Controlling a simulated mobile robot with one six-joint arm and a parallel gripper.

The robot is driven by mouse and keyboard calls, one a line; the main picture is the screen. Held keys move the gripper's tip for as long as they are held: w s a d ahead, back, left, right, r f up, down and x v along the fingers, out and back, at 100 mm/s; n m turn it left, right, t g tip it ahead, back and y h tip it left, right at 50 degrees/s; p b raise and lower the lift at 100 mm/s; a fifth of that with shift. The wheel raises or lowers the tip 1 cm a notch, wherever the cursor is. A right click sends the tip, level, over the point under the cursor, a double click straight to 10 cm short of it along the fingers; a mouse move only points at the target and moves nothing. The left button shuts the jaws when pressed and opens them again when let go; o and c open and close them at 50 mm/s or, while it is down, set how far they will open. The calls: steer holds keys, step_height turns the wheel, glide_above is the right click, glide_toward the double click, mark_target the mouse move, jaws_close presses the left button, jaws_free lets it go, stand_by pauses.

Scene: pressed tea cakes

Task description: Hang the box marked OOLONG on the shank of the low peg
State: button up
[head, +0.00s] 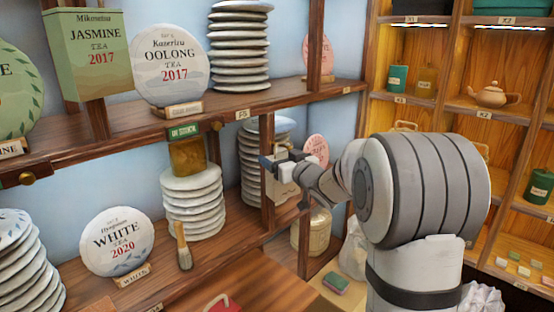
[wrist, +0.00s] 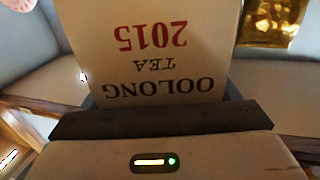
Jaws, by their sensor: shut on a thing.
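The box marked OOLONG TEA 2015 (wrist: 165,50) fills the upper middle of the wrist view, cream with red and dark print, its lettering upside down there. My gripper (wrist: 155,118) is shut on it. In the head view my gripper (head: 283,163) is in front of a shelf post, with the pale box (head: 279,188) partly hidden at it. A brass-ended peg (head: 28,178) sticks out at the far left. Another dark knob (head: 215,126) shows at the shelf edge by the green tag. I cannot tell which is the low peg.
A large OOLONG 2017 cake (head: 171,65) and a green JASMINE box (head: 88,55) stand on the upper shelf. A brush (head: 182,248) stands below. A shelf post (head: 267,150) is close to my gripper.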

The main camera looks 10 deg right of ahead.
stand_by(0.3)
steer(key=o, duration=1)
steer(key=shift+c, duration=0.2)
steer(key=shift+s, duration=0.1)
steer(key=s+d+f+m+g+h+b, duration=0.1)
steer(key=s+d+f+m+h, duration=0.15)
steer(key=s, duration=0.45)
steer(key=s+d+f+m+g+h+b, duration=0.1)
steer(key=s+d+g+h, duration=0.2)
steer(key=s, duration=0.4)
steer(key=s+a+f+g, duration=0.1)
steer(key=s+f+g, duration=0.2)
steer(key=s, duration=0.5)
steer(key=s+a+f+g, duration=0.2)
steer(key=s+f, duration=0.3)
steer(key=s, duration=0.4)
steer(key=s+a+f+g, duration=0.2)
steer(key=s+g, duration=0.3)
steer(key=s, duration=0.4)
steer(key=shift+a+f+m+h, duration=0.25)
steer(key=shift+f+m+h, duration=0.15)
steer(key=shift+f, duration=0.5)
